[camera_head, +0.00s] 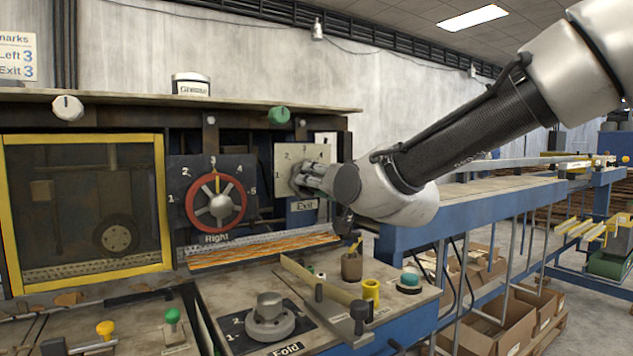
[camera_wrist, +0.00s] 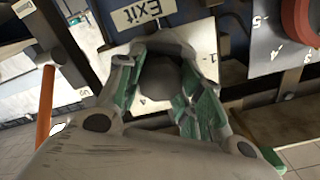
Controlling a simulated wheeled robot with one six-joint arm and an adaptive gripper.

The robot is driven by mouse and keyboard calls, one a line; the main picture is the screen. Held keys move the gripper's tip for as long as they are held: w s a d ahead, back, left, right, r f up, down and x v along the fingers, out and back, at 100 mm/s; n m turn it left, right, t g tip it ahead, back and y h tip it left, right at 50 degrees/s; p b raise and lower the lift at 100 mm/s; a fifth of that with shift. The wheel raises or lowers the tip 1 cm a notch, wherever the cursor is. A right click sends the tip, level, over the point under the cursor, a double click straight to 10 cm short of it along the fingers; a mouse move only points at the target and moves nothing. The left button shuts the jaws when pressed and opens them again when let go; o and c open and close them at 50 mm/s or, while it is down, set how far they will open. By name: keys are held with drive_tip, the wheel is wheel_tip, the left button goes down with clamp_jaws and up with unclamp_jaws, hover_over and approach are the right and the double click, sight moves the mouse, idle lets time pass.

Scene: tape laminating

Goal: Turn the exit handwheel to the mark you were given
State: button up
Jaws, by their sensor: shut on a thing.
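The exit handwheel's numbered plate (camera_head: 288,160) is on the machine front above the label "Exit" (camera_head: 304,205). My gripper (camera_head: 308,180) reaches it from the right and covers most of the wheel. In the wrist view my gripper (camera_wrist: 165,95) has its green-padded fingers around the dark round hub of the exit handwheel (camera_wrist: 166,78), shut on it. The exit plate (camera_wrist: 206,64) shows behind, upside down, with 1 and 4 readable. The wheel's pointer is hidden, so its setting cannot be told. A sign (camera_head: 18,58) on the wall at far left reads "Exit 3" and "Left 3".
The red Right handwheel (camera_head: 216,203) stands just left of the exit plate, its yellow mark near 3. A blue-framed conveyor (camera_head: 490,205) runs off to the right.

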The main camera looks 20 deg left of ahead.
drive_tip(key=shift+m, duration=0.3)
drive_tip(key=o, duration=1)
drive_tip(key=shift+o, duration=0.2)
drive_tip(key=v, duration=1.2)
